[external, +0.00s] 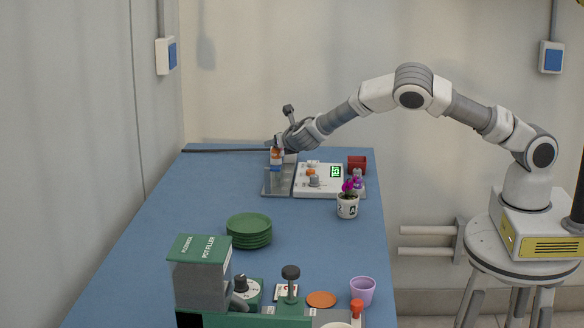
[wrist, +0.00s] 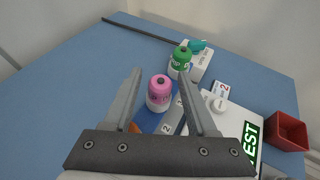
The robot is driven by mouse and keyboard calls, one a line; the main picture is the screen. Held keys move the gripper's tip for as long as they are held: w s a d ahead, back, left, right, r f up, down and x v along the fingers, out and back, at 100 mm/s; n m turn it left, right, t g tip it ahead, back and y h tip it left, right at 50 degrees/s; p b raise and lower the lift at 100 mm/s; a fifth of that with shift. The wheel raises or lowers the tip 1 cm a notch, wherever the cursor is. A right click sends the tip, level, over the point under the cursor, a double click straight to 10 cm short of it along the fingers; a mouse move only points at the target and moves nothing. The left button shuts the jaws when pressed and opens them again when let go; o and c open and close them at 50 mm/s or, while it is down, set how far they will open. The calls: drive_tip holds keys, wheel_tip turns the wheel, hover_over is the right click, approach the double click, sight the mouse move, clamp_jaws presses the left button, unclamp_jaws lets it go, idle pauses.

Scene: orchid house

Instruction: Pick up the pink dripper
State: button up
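The pink dripper (wrist: 160,93), a small bottle with a pink cap, stands upright in the wrist view, framed between my two fingers. My gripper (wrist: 159,74) is open with nothing held; the fingers lie to either side of the dripper in the picture, and I cannot tell how far above it they are. In the external view my gripper (external: 280,141) is over the grey rack (external: 271,190) at the far end of the table. I cannot make out the pink dripper there. A green-capped dripper (wrist: 181,60) stands just behind the pink one.
A teal-topped item (wrist: 197,46) is beyond the green dripper. A white test unit (external: 318,188) with a lit display is right of the rack, near a red box (external: 358,163) and a potted flower (external: 348,208). Green plates (external: 249,235) are nearer. The left table side is clear.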

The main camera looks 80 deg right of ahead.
clamp_jaws()
drive_tip(key=shift+r, duration=0.1)
